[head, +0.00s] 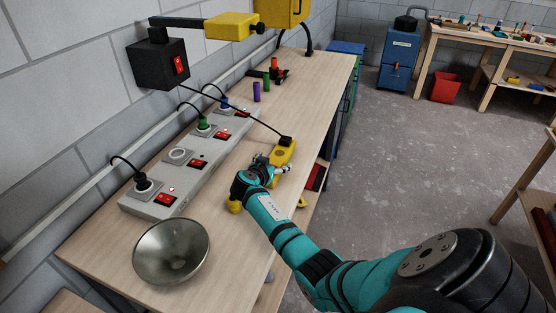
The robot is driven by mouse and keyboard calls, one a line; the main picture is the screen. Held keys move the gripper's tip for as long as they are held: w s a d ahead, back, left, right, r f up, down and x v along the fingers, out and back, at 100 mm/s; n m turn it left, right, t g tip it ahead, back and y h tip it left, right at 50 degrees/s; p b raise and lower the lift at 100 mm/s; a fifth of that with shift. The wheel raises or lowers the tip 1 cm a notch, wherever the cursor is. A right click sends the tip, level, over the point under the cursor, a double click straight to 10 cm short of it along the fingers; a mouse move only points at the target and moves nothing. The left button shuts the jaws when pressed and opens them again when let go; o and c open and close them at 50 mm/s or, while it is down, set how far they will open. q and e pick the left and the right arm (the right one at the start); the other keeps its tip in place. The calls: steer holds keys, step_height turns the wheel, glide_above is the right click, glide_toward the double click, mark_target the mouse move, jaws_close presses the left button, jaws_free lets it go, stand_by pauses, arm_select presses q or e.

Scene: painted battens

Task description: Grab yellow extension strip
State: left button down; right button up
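The yellow extension strip (284,153) lies on the wooden workbench (210,238) near its right edge. A black plug (286,141) with a cable sits at its far end. My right gripper (273,165) reaches in from the lower right and is over the strip, its fingers at the strip's near side. The gripper hides the strip's middle; a yellow piece (234,206) shows on the other side of my wrist, perhaps the same strip. I cannot tell whether the fingers are closed on it. My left gripper is not in view.
A grey socket strip (186,172) with red switches runs along the wall side. A metal bowl (171,250) stands at the near end. A black switch box (158,63) hangs on a wall. Purple and green cylinders (266,84) stand farther back.

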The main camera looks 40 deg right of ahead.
steer(key=c, duration=1.3)
steer(key=shift+c, duration=0.6)
steer(key=shift+r, duration=0.1)
